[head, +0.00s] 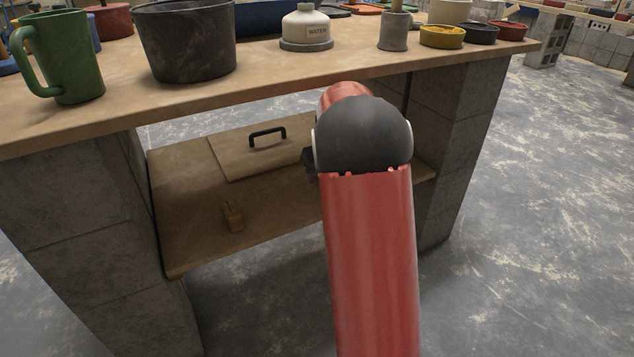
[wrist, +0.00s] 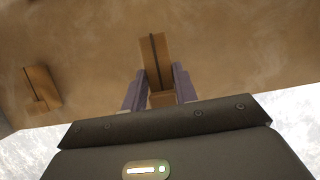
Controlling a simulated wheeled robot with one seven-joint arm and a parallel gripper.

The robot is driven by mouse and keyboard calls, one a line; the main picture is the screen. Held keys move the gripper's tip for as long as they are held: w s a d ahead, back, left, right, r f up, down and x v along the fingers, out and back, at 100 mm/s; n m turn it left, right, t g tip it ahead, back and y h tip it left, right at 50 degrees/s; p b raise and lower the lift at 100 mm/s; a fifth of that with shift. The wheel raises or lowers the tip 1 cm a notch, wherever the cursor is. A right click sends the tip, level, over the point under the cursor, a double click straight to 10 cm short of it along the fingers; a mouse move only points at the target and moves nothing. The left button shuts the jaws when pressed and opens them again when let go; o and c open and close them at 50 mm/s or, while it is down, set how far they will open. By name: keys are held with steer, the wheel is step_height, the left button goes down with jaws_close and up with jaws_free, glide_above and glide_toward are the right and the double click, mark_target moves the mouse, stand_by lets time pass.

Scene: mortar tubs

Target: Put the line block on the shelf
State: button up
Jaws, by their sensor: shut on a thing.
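A wooden line block (wrist: 155,62) with a dark slot along it sits between the two fingers of my gripper (wrist: 158,88) in the wrist view. The gripper is shut on it. Behind it is the brown board of the shelf (wrist: 230,45); I cannot tell whether the block touches the board. In the head view my red arm hides the held block and most of the gripper. The shelf (head: 185,245) lies under the bench top. A second small wooden block (head: 233,216) rests on it, left of my arm, and also shows at left in the wrist view (wrist: 41,90).
A flat board with a black handle (head: 267,137) lies at the back of the shelf. Block piers (head: 75,220) flank the shelf. The shelf's front left is clear.

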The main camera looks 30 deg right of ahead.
steer(key=shift+w, duration=0.6)
steer(key=shift+s+f+b, duration=0.1)
steer(key=shift+f+b, duration=0.5)
steer(key=shift+f, duration=1.15)
steer(key=shift+f, duration=0.15)
steer(key=o, duration=1)
steer(key=shift+c, duration=0.2)
